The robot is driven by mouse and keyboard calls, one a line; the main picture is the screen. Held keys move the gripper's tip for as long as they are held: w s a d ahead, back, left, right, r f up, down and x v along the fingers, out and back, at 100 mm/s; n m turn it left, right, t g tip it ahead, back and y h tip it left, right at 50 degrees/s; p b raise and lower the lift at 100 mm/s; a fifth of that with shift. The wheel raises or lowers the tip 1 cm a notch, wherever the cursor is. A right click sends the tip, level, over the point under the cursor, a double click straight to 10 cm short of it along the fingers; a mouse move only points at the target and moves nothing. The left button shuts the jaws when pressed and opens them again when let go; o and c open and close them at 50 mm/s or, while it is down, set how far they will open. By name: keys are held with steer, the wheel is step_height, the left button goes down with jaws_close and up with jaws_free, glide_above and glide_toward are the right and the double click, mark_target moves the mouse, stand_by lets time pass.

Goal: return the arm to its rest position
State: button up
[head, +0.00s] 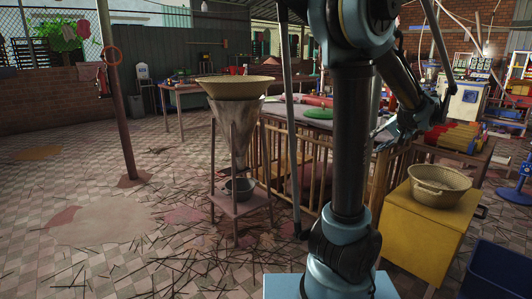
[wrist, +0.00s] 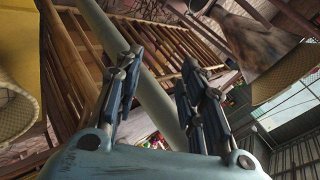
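My arm rises in the middle of the head view and bends over to the right. My gripper (head: 383,139) hangs at its end, partly behind the arm column, near the wooden railing (head: 282,150) and left of the long table with stacked bundles. In the wrist view my gripper (wrist: 160,62) has its two dark fingers spread apart. A pale grey pole (wrist: 125,48) crosses behind the gap between them. I see no object held.
A yellow cabinet (head: 420,237) bearing a woven basket (head: 440,186) stands close at the right. A metal funnel (head: 237,125) on a stand is left of the railing. A dark blue bin (head: 500,272) is at the lower right. The tiled floor at left is strewn with thin sticks.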

steer(key=s+a+f+n+g, duration=0.25)
steer(key=s+a, duration=0.25)
steer(key=a, duration=0.4)
steer(key=s+a+f+n+g, duration=0.15)
steer(key=s+a+f, duration=0.25)
steer(key=a, duration=0.6)
steer(key=s+a+f+n+g+h, duration=0.1)
steer(key=s+a+f+h, duration=0.1)
steer(key=s+f, duration=0.3)
steer(key=s+a+f+n+g+h, duration=0.1)
steer(key=s+f, duration=0.4)
steer(key=s, duration=0.6)
steer(key=shift+a+f+n+h, duration=0.25)
steer(key=shift+a+n+h, duration=0.55)
steer(key=shift+a, duration=0.4)
